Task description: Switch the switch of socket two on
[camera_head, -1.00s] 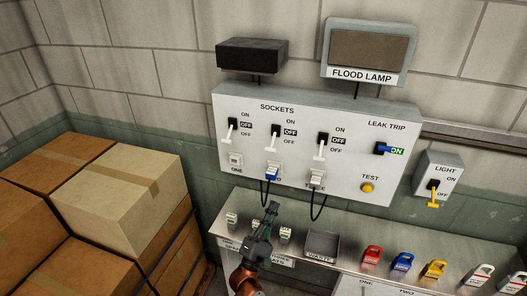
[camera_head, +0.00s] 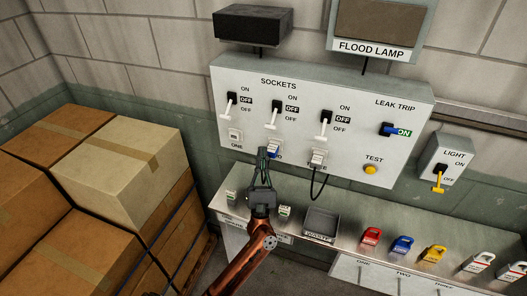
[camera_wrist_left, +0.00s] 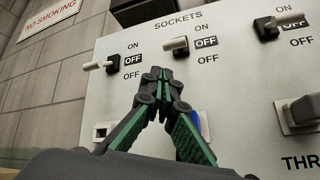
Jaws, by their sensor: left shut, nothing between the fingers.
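The socket panel (camera_head: 310,88) is on the wall. The switch of socket two (camera_head: 272,119) has a white lever hanging down from a black mount, with a black OFF plate beside it. In the left wrist view this switch (camera_wrist_left: 174,44) is just above my fingertips. A blue plug (camera_head: 274,149) is in socket two; my fingers partly hide it in the left wrist view. My left gripper (camera_head: 262,151) is shut and empty, pointing up, below the switch and seemingly apart from it. It also shows in the left wrist view (camera_wrist_left: 160,75). My right gripper is not in view.
Switch one (camera_head: 229,109) and switch three (camera_head: 325,130) flank switch two, levers also down. A black cable (camera_head: 316,190) hangs from socket three. A shelf below holds a grey tray (camera_head: 321,222) and coloured padlocks (camera_head: 402,246). Boxes (camera_head: 120,180) fill the left.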

